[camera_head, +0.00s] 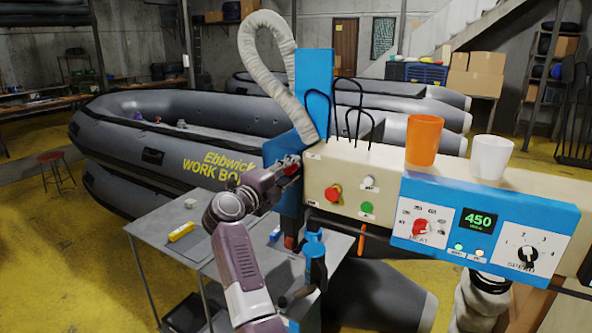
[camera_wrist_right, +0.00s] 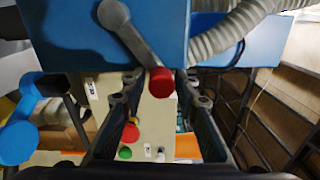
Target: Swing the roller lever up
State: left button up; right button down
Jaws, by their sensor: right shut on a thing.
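The roller lever (camera_wrist_right: 135,45) is a grey arm on the blue machine head, with a red knob (camera_wrist_right: 160,82) at its end. In the wrist view it runs from a round pivot at the upper left down to the knob. My right gripper (camera_wrist_right: 163,95) has a finger on each side of the red knob and is shut on it. In the head view my right gripper (camera_head: 288,167) reaches the blue upright beside the cream control box, and its fingers and the lever are small there. My left gripper is not in view.
The cream box (camera_head: 330,170) carries a red stop button (camera_head: 333,193) and a green button (camera_head: 367,208). An orange cup (camera_head: 424,140) and a white cup (camera_head: 491,157) stand on top. A hose (camera_head: 262,60) arches above. A grey table (camera_head: 150,250) stands left; inflatable boats lie behind.

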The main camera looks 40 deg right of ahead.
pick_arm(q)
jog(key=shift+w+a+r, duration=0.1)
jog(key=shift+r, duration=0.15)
pick_arm(e)
jog(key=shift+r, duration=0.65)
jog(key=c, duration=1.7)
grip_release()
jog(key=shift+w, duration=0.1)
jog(key=shift+c, duration=0.2)
jog(key=shift+o, duration=0.3)
jog(key=shift+d+f, duration=0.1)
jog(key=shift+f, duration=0.1)
jog(key=shift+w+f, duration=0.15)
jog(key=shift+f, duration=0.1)
jog(key=v, duration=0.7)
jog(key=shift+a, duration=0.3)
